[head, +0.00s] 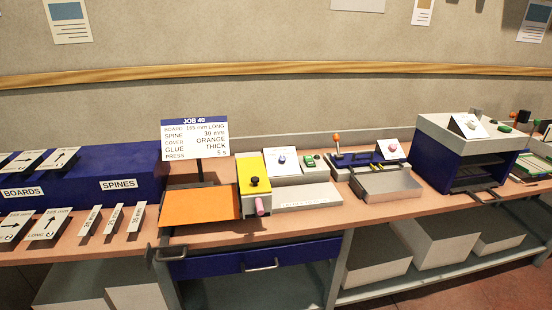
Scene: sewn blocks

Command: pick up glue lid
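A yellow box-like piece (252,165) stands on the bench near the middle of the view. A black knob (254,181) sits on its top, and a pink rounded handle (260,206) sticks out at its front. The yellow top looks like the glue lid, but no label on it can be read. It appears to rest level on a pale box. My gripper is not in view, so nothing shows between its fingers.
An orange sheet (199,206) lies left of the yellow piece, under the job sign (195,137). A grey metal tray (388,186) and a blue-and-white machine (462,155) stand to the right. Blue racks (117,186) fill the left. A blue drawer (250,259) is below.

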